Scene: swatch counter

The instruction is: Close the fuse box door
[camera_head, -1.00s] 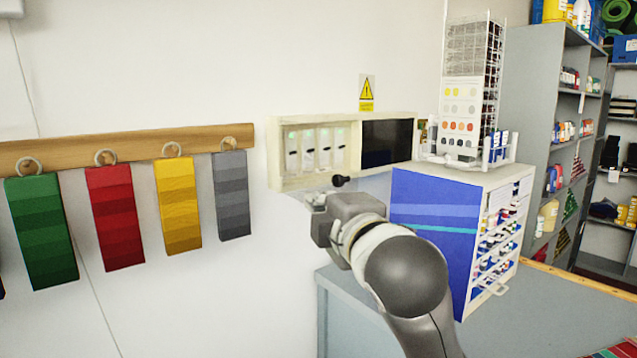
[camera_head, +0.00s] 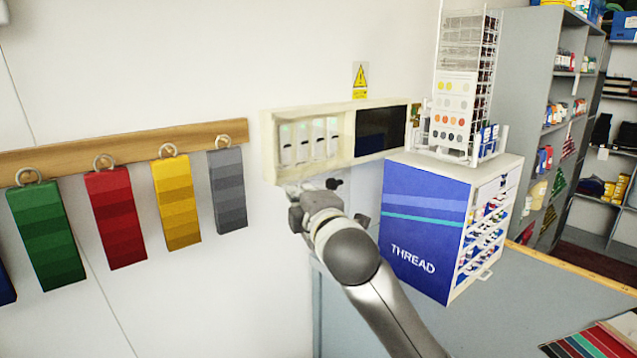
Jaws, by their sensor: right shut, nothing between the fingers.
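The fuse box (camera_head: 265,150) is a long cream-framed box on the white wall. Several pale switches (camera_head: 310,140) show uncovered-looking on its left, and a dark panel (camera_head: 381,132) fills its right part. I cannot make out the door clearly; something pale shows along the lower edge, partly hidden by my arm. My right gripper (camera_head: 328,186) is shut and empty, just below the left half of the box. Its fingertips are mostly hidden behind its own wrist, and I cannot tell whether it touches the box or door. My left gripper is not in view.
A blue thread cabinet (camera_head: 425,235) with a wire rack (camera_head: 465,85) on top stands on the grey counter (camera_head: 500,325), close right of my arm. Colored swatches hang from a wooden rail (camera_head: 130,145) at left. The wall between swatches and arm is clear.

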